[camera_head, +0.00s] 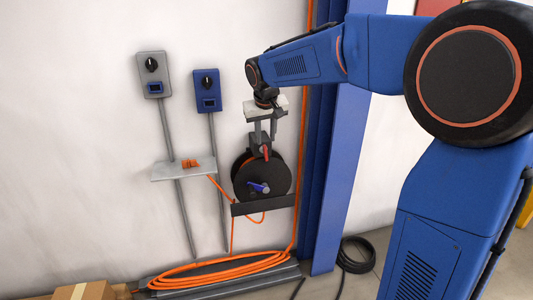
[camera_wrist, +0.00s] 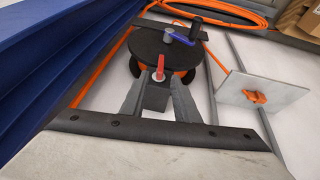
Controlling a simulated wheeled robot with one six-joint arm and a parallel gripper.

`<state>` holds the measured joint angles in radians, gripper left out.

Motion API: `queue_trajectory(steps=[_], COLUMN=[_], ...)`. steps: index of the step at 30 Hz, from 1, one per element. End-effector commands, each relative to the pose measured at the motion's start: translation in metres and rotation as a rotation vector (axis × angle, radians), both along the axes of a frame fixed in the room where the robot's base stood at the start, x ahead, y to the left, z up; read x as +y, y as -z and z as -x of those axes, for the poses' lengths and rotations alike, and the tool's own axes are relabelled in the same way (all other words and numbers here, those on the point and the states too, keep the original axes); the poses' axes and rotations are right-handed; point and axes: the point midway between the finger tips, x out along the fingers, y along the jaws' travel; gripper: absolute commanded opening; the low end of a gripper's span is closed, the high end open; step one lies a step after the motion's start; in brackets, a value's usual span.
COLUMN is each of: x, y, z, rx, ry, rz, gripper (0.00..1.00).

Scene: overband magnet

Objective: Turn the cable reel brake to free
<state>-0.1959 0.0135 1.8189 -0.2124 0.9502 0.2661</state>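The cable reel (camera_head: 258,180) is a dark round drum with orange cable, mounted by the wall. A small red lever (camera_head: 266,152), which looks like the brake, sits on a dark bracket at the top of the reel. In the wrist view the red lever (camera_wrist: 160,67) points away from the camera, in front of the drum (camera_wrist: 152,48). My gripper (camera_head: 266,138) points down just above the lever. In the wrist view my gripper (camera_wrist: 159,82) has its grey fingers apart, with the bracket and lever showing between them. I cannot tell whether the fingers touch the bracket.
A blue crank (camera_head: 259,187) is on the reel's face. A small shelf (camera_head: 170,172) with an orange item and two switch boxes (camera_head: 151,75) stand left. A blue column (camera_head: 333,150) is close on the right. Coiled orange cable (camera_head: 220,272) lies below.

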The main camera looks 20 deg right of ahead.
Motion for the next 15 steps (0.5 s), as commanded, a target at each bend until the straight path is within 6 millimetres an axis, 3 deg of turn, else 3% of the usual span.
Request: queue_trajectory(steps=[9, 15], x=[-0.006, -0.008], y=[0.053, 0.076], z=[-0.022, -0.031], rx=[0.003, 0.002], ry=[0.001, 0.002], rz=[0.001, 0.001], gripper=[0.28, 0.28])
